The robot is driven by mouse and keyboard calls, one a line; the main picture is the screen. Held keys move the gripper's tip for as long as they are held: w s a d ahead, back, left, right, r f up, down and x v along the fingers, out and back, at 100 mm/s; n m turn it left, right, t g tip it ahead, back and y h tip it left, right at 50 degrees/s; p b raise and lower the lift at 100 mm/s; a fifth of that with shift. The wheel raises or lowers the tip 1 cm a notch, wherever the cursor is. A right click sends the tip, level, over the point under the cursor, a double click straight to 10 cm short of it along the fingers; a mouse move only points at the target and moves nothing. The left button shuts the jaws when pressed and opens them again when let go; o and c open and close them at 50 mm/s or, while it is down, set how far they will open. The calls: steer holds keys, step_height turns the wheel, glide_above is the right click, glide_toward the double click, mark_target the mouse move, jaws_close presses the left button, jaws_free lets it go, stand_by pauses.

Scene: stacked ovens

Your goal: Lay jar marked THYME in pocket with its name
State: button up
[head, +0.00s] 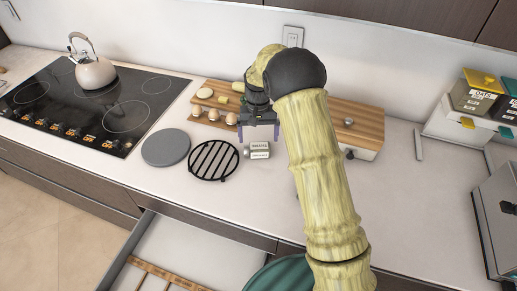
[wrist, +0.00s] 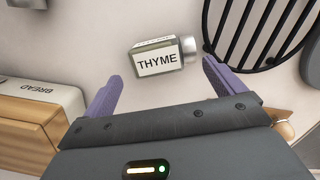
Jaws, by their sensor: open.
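The THYME jar (wrist: 157,60) lies on its side on the counter, its white label reading THYME and a grey cap at its right end in the wrist view. In the head view the jar (head: 257,150) lies just right of the black round grate. My gripper (wrist: 160,85) is open and empty, its purple fingers apart, with the jar beyond and between the fingertips. In the head view my gripper (head: 259,137) is above the counter close behind the jar. A drawer (head: 185,248) is open at the front with a wooden divider (head: 163,274); no name on a pocket is readable.
The black grate (head: 214,160) and a grey round plate (head: 166,147) lie left of the jar. A board with eggs (head: 230,118) and a wooden-topped bread box (head: 358,122) stand behind. A kettle (head: 93,70) sits on the cooktop. A green round thing (head: 283,275) is at the front.

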mark_target(257, 145)
steer(key=shift+a+f, duration=0.1)
steer(key=shift+f, duration=0.15)
steer(key=shift+s+a+f+p, duration=0.1)
steer(key=shift+s+f+p, duration=0.15)
steer(key=shift+f, duration=0.6)
steer(key=shift+s+d+f+p, duration=0.1)
steer(key=shift+f+p, duration=0.2)
steer(key=shift+f, duration=0.5)
steer(key=shift+s+a+f+p, duration=0.1)
steer(key=shift+s+f+p, duration=0.15)
steer(key=shift+f, duration=0.6)
steer(key=shift+a, duration=0.1)
steer(key=c, duration=0.9)
steer(key=shift+r, duration=0.1)
step_height(257, 145, up, 10)
steer(key=shift+f+b, duration=0.1)
steer(key=shift+b, duration=0.8)
